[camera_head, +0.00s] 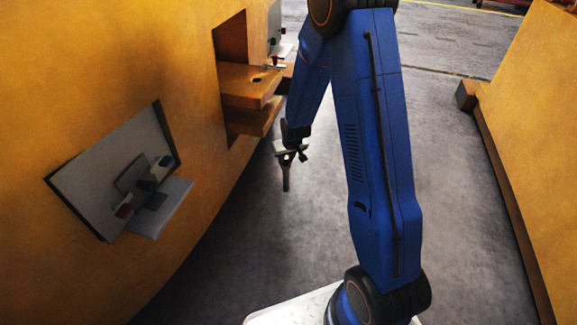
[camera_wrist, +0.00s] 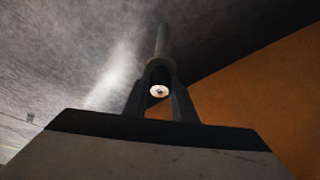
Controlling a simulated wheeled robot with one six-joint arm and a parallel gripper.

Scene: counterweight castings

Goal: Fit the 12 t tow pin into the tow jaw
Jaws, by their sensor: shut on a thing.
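The tow jaw (camera_head: 250,90) juts from the orange casting at upper centre-left of the head view. It has an upper and a lower plate with a gap between, and a dark hole (camera_head: 258,80) in the upper plate. My gripper (camera_head: 291,154) is right of the jaw and appears lower in the picture. It is shut on the tow pin (camera_head: 286,181), a dark grey rod that hangs down below the fingers, apart from the jaw. In the wrist view, the pin (camera_wrist: 163,43) extends beyond my gripper (camera_wrist: 160,84), with a pale round face between the fingers. Any marking is unreadable.
A recess in the casting at left has a grey shelf (camera_head: 163,211) with small dark and red items. Another small shelf (camera_head: 281,52) with a red item sits behind the jaw. An orange wall (camera_head: 535,130) stands at right. Bare grey floor (camera_head: 235,245) lies between.

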